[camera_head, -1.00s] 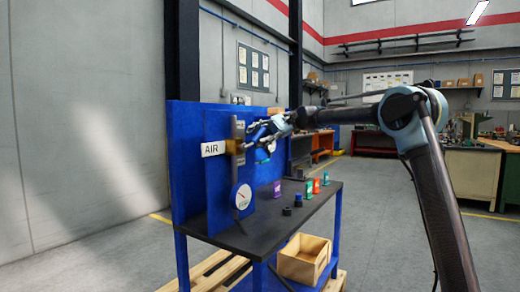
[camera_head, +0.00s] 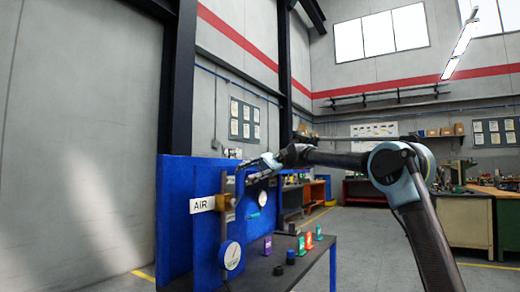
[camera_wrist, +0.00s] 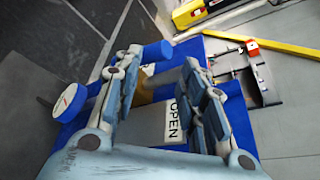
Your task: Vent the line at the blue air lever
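The white AIR sign (camera_head: 202,205) is on the blue panel, beside a brass valve body (camera_head: 228,203). My gripper (camera_head: 250,176) is at the panel, just right of and above that valve. In the wrist view my gripper (camera_wrist: 160,62) has its two fingers spread wide. A white OPEN label (camera_wrist: 177,120) shows between the fingers. The lever's full shape is hidden by the fingers.
Purple, green and orange tags and dark knobs stand on the dark bench top (camera_head: 285,268). Open floor lies to the right of the bench.

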